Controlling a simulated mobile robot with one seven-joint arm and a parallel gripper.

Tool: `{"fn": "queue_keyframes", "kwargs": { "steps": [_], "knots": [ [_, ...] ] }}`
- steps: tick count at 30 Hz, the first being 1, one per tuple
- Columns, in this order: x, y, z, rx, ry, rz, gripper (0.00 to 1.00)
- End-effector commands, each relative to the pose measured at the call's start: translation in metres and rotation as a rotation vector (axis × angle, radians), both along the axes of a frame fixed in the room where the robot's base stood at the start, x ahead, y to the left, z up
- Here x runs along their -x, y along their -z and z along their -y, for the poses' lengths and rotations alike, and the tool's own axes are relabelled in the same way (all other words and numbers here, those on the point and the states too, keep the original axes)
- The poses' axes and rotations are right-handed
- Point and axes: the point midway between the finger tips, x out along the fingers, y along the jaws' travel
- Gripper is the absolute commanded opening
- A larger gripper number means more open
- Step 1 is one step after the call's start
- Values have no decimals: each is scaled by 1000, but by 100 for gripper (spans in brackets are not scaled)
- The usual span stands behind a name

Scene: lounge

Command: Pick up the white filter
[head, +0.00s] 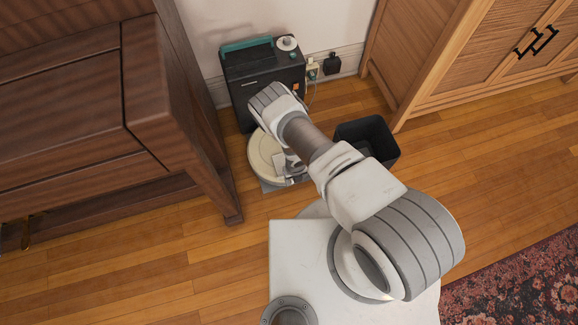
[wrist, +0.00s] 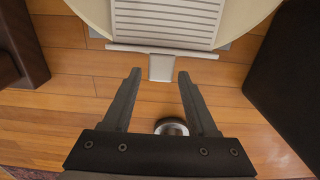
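The white filter (wrist: 165,22) is a slatted panel with a small grey-white tab (wrist: 161,67) at its near edge. It lies over a round cream disc (wrist: 240,18) at the top of the wrist view. In the head view the disc (head: 259,160) sits on the floor, and my arm hides part of it and most of the filter. My gripper (wrist: 159,74) is open and empty. Its two dark fingers point at the tab, with one fingertip on each side of it in the picture. I cannot tell the height between them.
A black appliance (head: 262,70) stands against the wall behind the disc. A black bin (head: 380,135) stands to its right. Dark wooden furniture (head: 160,100) is close on the left, and a wooden cabinet (head: 470,60) is at right. The wood floor (head: 170,250) in front is clear.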

Motion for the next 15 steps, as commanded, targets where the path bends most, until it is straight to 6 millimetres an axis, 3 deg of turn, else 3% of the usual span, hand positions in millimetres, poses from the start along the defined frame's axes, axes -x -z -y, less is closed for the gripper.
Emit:
{"fn": "queue_keyframes", "kwargs": {
  "steps": [1, 9, 15],
  "knots": [
    [0, 0, 0, 0, 0, 0, 47],
    [0, 0, 0, 0, 0, 0, 0],
    [0, 0, 0, 0, 0, 0, 0]
  ]
}}
